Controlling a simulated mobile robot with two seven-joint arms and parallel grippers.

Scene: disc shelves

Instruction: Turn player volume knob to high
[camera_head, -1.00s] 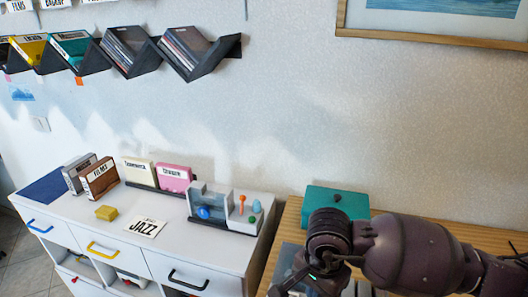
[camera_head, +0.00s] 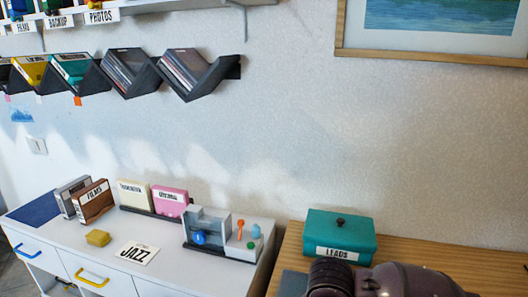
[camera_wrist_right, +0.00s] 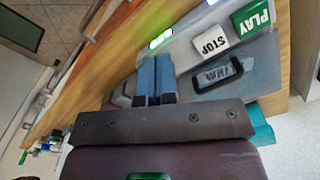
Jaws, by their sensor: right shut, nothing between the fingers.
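The player (camera_wrist_right: 262,62) is a grey device lying on a wooden top in the right wrist view. It has a green PLAY button (camera_wrist_right: 252,17), a white STOP button (camera_wrist_right: 211,40) and a lit green strip (camera_wrist_right: 160,38). A dark framed part with lettering (camera_wrist_right: 222,74) sits nearer the wrist. My right gripper (camera_wrist_right: 155,62) is shut and empty, its blue fingers over or beside the player's left part. I cannot make out the volume knob clearly. In the head view only a corner of the player (camera_head: 292,283) shows beside my right arm. My left gripper is out of view.
A teal LEADS box (camera_head: 341,234) stands behind the player on the wooden top (camera_head: 440,256). Wooden top to the box's right is clear.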

